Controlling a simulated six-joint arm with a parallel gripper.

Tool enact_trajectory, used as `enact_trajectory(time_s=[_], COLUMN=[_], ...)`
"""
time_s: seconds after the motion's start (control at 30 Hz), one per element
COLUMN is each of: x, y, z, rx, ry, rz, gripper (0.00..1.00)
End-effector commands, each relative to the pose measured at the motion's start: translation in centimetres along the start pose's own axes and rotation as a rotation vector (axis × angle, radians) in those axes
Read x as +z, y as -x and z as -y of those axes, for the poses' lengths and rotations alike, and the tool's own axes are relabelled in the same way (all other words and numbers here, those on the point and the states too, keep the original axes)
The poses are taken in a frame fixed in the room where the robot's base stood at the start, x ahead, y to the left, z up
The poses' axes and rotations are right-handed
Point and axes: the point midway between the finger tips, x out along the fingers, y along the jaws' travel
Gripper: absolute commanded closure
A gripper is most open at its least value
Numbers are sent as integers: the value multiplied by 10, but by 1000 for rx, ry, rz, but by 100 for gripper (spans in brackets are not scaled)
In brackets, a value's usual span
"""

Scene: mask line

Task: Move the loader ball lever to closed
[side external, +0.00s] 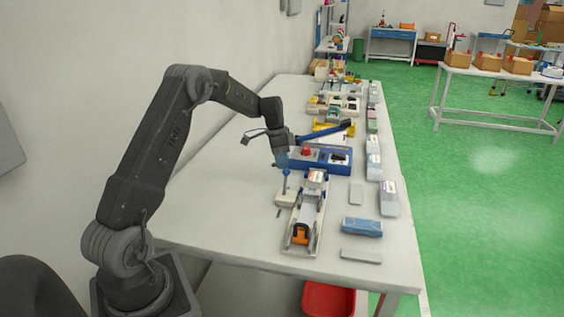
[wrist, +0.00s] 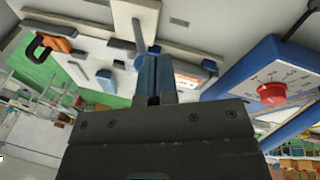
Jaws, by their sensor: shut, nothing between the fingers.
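A small cream block (side external: 286,198) with an upright thin lever (side external: 285,184) stands on the bench, left of a long cream fixture. I take this as the loader ball lever. In the wrist view, the block (wrist: 124,14) is at the top, and a grey rod (wrist: 139,36) runs from it toward my fingertips. My gripper (side external: 282,164) points down directly above the lever's top end. Its blue fingers (wrist: 151,66) are shut with nothing seen between them. The fingers overlap the lever's top, so I cannot tell whether they touch it. The lever's exact position is unclear.
The long fixture (side external: 317,210) with an orange clamp (side external: 300,233) lies just right of the block. A blue control box (side external: 325,159) with a red knob (wrist: 272,93) stands close behind. Blue and grey packs lie along the right. The bench's front left is clear.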

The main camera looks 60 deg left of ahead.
Motion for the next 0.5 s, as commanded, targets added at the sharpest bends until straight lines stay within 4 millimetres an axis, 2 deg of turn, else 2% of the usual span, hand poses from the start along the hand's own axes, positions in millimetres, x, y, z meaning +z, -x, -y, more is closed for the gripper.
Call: enact_trajectory(time_s=[0.27, 0.5], x=[4, 12], y=[5, 6], z=[-16, -38], rx=[-128, -321], ry=[-31, -75], rz=[-46, -117], gripper=[100, 100])
